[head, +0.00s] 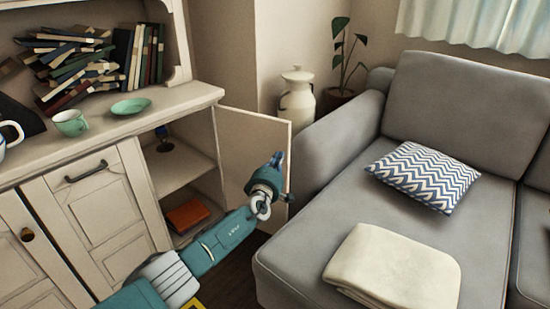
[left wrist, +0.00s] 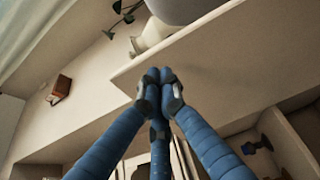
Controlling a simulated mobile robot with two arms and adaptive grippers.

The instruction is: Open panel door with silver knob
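The cabinet's panel door (head: 240,145) stands open, swung out to the right of the shelf opening. No silver knob is visible on it; its outer face is turned away in the head view. My left gripper (head: 274,168) is at the door's free edge, in front of its inner face. In the left wrist view the blue fingers (left wrist: 160,80) come together in front of the pale door panel (left wrist: 215,65), just below its edge. They look shut, with nothing visible between them. Contact with the door cannot be told. My right gripper is not in view.
The grey sofa (head: 320,155) stands close right of the door. A white milk can (head: 298,100) is behind it. The open compartment holds an orange book (head: 188,215). A green saucer (head: 131,106) and a cup (head: 71,123) stand on the cabinet top.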

